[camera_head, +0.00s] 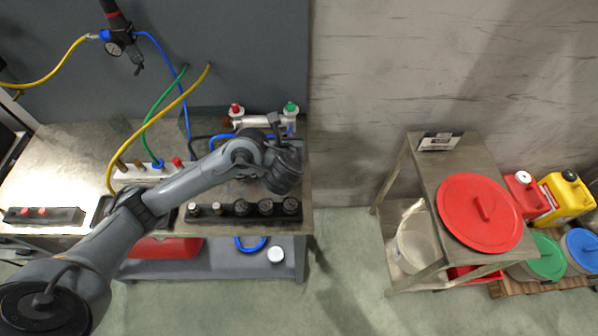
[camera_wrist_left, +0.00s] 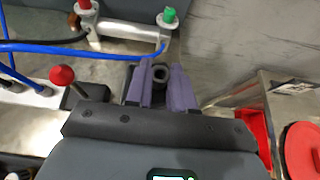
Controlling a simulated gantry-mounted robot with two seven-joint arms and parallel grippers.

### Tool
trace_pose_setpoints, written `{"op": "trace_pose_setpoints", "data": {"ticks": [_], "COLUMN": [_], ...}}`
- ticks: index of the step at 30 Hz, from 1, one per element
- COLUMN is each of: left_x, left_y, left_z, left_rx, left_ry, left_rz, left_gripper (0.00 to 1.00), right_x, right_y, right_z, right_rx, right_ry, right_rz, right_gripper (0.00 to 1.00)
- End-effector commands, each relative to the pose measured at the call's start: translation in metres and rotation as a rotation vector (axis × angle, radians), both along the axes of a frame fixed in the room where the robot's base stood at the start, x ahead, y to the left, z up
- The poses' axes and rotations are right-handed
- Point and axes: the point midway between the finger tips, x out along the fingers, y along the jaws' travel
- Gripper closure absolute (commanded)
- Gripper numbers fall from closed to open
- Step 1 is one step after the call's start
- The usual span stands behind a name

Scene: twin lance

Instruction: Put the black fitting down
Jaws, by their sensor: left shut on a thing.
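My left gripper (camera_wrist_left: 160,85) shows in the left wrist view with its two purple fingers closed around a black fitting (camera_wrist_left: 160,74), a dark piece with a round opening at its end. The fitting cannot be made out clearly there. Whether it touches anything beneath is hidden. My right gripper is in neither view.
A black rack (camera_head: 222,210) with several dark fittings lies along the front edge. Hoses cross the bench. A side table (camera_head: 440,165) with a red lid (camera_head: 480,212) stands right, beyond open floor.

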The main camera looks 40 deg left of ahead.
Motion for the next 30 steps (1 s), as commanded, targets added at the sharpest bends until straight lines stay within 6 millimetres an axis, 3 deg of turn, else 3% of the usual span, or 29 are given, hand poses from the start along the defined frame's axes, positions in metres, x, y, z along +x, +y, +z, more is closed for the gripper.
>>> {"op": "trace_pose_setpoints", "data": {"ticks": [9, 17, 25, 30], "left_x": [0.001, 0.001, 0.001, 0.001], "left_y": [0.009, 0.009, 0.009, 0.009], "left_z": [-0.054, -0.068, -0.100, -0.101], "left_rx": [0.002, 0.001, 0.002, 0.001], "left_ry": [-0.003, -0.002, -0.002, -0.003], "left_rz": [0.025, 0.024, 0.024, 0.025], "left_gripper": [1.00, 1.00, 1.00, 1.00], "right_x": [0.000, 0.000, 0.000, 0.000], "right_y": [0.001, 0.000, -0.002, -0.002], "right_z": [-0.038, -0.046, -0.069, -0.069], "right_rx": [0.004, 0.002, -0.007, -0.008], "right_ry": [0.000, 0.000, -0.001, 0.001], "right_rz": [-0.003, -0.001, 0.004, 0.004], "right_gripper": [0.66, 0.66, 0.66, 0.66]}}
